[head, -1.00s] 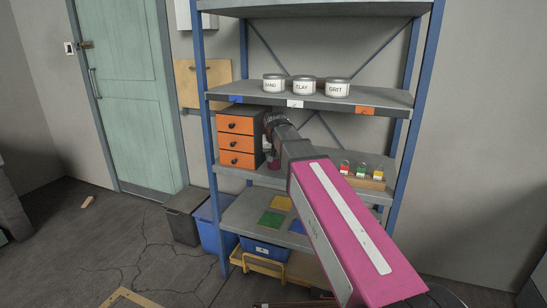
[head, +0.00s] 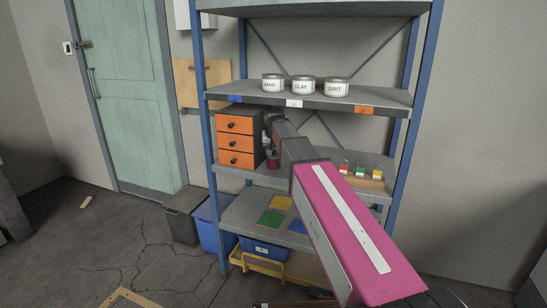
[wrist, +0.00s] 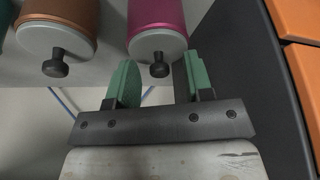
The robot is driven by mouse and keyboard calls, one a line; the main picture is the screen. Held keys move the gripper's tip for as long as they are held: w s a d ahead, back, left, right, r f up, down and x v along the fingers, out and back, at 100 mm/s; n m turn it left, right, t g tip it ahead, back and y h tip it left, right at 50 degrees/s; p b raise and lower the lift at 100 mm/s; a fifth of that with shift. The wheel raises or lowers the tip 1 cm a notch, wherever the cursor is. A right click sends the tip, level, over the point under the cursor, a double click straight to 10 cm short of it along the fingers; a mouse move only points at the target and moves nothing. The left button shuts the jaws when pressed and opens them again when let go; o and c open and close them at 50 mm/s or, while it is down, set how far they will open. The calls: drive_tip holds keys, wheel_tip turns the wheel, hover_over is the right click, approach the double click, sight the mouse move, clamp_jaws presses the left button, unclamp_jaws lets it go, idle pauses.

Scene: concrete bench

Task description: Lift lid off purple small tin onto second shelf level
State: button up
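The purple small tin (head: 273,162) stands on the middle shelf, just right of the orange-fronted drawer unit. In the wrist view the purple tin (wrist: 157,14) has its grey lid (wrist: 152,44) on, with a black knob (wrist: 160,70). My gripper (wrist: 157,80) is open, with green fingers either side of the knob in the picture; I see no contact, and cannot tell the depth gap. In the head view my arm hides the fingers. The shelf level below (head: 240,212) carries green, yellow and blue square mats.
A copper tin (wrist: 65,12) stands beside the purple one. The drawer unit (head: 237,140) is close on the other side. White labelled cans (head: 303,84) stand on the shelf above. Small coloured-base bottles (head: 360,171) stand in a rack at right.

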clamp_jaws()
drive_tip(key=shift+r, duration=0.15)
